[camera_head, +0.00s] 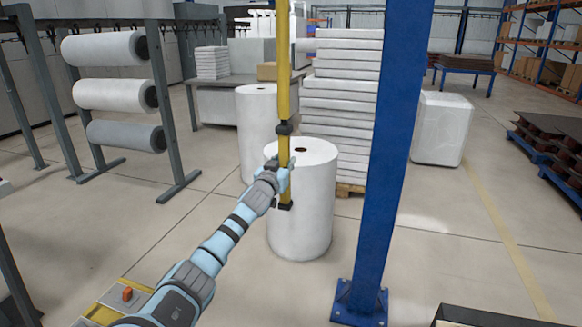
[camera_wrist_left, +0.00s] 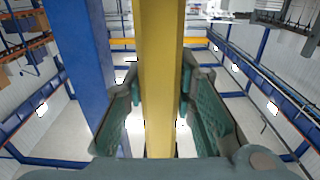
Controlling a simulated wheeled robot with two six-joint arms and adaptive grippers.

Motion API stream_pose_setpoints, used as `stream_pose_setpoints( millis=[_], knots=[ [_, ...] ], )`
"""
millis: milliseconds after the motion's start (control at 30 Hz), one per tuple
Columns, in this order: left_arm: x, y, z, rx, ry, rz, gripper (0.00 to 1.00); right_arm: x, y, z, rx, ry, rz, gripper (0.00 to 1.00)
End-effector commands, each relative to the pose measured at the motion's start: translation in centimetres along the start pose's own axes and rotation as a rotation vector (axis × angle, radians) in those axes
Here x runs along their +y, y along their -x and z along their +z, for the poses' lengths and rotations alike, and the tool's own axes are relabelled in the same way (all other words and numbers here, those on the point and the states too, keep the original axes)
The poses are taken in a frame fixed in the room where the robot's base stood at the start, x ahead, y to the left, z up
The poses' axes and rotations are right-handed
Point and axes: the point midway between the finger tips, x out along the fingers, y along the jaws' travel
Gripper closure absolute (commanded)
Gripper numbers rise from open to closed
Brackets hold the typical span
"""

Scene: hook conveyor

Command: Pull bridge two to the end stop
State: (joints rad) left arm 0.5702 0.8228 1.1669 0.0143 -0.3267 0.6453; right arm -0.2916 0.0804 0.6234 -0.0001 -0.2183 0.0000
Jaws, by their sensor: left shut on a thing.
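A yellow vertical bar (camera_head: 284,75) hangs down from above in the head view, with black fittings on its lower part and a black end. My left gripper (camera_head: 285,172) is shut around the bar near its lower end. In the left wrist view the yellow bar (camera_wrist_left: 161,70) runs upright between the two fingers of my left gripper (camera_wrist_left: 163,95). The upper end of the bar and whatever it hangs from are out of the head view. No bridge number or end stop shows. My right gripper is not in view.
A blue post (camera_head: 392,150) stands close on the right, bolted to the floor. White rolls (camera_head: 310,215) stand behind the bar. A rack with rolls (camera_head: 105,50) is at left. A wrapped white block (camera_head: 441,128) stands at right.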

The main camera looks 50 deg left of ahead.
Motion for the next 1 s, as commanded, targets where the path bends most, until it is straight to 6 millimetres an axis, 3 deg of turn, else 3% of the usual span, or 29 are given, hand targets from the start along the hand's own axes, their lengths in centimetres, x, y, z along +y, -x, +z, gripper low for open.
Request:
stream_pose_setpoints(
  millis=[33, 100, 467, 500, 600, 1000],
  knots=[
    [-0.1, 0.1, 1.2, -0.022, 0.003, -0.001, 1.00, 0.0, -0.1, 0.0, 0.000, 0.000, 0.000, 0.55],
    [-0.3, 0.2, 1.5, -0.026, 0.004, -0.002, 1.00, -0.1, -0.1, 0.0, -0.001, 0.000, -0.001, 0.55],
    [-1.2, 0.5, 1.2, -0.021, 0.007, -0.011, 1.00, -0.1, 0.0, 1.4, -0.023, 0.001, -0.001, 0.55],
    [-1.3, 0.5, 1.1, -0.019, 0.007, -0.011, 0.71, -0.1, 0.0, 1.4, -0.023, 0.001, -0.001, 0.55],
    [-1.3, 0.5, 1.1, -0.018, 0.007, -0.011, 0.55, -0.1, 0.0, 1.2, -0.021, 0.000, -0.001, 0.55],
    [-1.2, 1.0, 1.1, -0.019, 0.003, -0.009, 0.55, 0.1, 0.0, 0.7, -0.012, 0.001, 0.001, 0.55]
  ],
)
